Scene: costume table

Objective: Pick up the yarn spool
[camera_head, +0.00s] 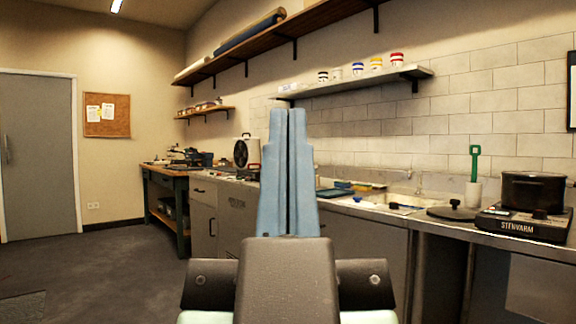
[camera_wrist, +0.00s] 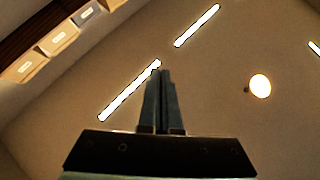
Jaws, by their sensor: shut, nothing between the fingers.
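My gripper (camera_head: 288,112) stands upright in the middle of the head view, its two blue-grey fingers pressed together with nothing between them. In the wrist view my gripper (camera_wrist: 162,72) also shows shut and points up toward the ceiling. I cannot make out a yarn spool for certain in either view. My gripper hides part of the counter and wall behind it.
A steel counter (camera_head: 345,203) with a sink runs along the right wall. A black pot (camera_head: 532,192) sits on a hot plate (camera_head: 520,225) at the right. A green workbench (camera_head: 165,182) stands at the back.

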